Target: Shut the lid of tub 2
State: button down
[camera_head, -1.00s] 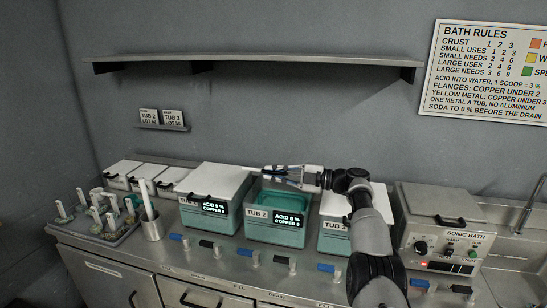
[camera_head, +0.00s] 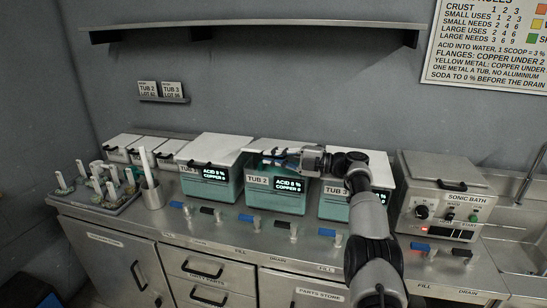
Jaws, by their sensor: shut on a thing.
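Tub 2 (camera_head: 257,195) is a teal tub with a "TUB 2" label and a black display reading acid and copper, in the middle of the row. Its white lid (camera_head: 280,144) now lies nearly flat over the top. Whether it is fully seated cannot be told. My gripper (camera_head: 283,159) reaches in from the right at the lid's front edge, low over the tub. It is shut, apparently on the lid's dark handle (camera_head: 262,153); the fingers and arm partly hide that contact.
Tub 1 (camera_head: 222,184) on the left and tub 3 (camera_head: 333,207) on the right stand close by with white lids down. The sonic bath (camera_head: 446,200) is farther right. A steel cup (camera_head: 152,197) and a parts tray (camera_head: 95,206) are left. Valve handles line the counter front.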

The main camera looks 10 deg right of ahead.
jog(key=c, duration=1.7)
grip_release()
jog(key=shift+o, duration=0.2)
jog(key=v, duration=1.2)
